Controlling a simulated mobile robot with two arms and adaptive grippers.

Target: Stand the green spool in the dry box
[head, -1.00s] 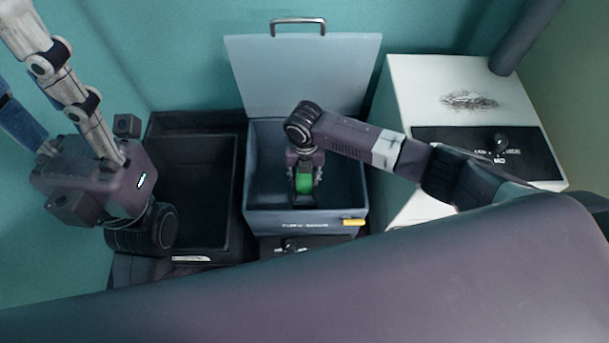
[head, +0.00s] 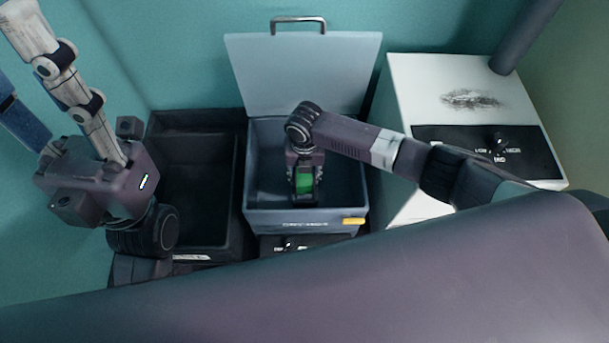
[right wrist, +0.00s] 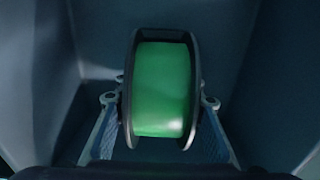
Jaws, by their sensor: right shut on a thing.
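The green spool (head: 304,183) has black flanges and is inside the blue-grey dry box (head: 300,219), whose lid (head: 305,75) is up at the back. My right gripper (head: 304,192) reaches down into the box and is shut on the spool. In the right wrist view the spool (right wrist: 162,90) is between the two fingers, its flanges upright at left and right. I cannot tell whether it touches the box floor. My left arm hangs at the left, and its gripper fingers do not show.
An open black crate (head: 240,205) stands left of the dry box and looks empty. A white cabinet (head: 420,80) with a black dial panel (head: 530,160) and a dark smudge on top stands at the right. A yellow tag (head: 353,221) is on the box front.

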